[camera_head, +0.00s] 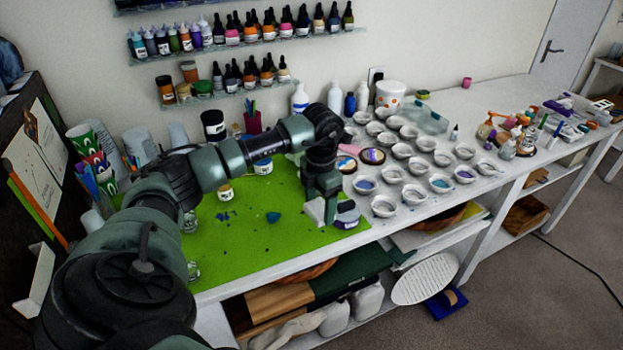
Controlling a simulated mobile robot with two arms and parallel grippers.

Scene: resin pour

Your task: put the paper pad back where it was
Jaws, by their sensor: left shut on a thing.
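My left gripper (327,216) reaches down over the front right part of the green mat (270,245). It is shut on a small white thing (314,209) at its fingers, which may be the paper pad; my gripper hides part of it. I cannot tell whether it touches the mat. A jar with a blue-purple label (347,215) stands close to the right of the fingers. My right gripper is not in view.
Many small white bowls (413,194) fill the table right of the mat. A white bucket (389,94) and bottles (300,99) stand along the wall. Blue bits (273,217) lie on the mat. The table's front edge is close to my gripper.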

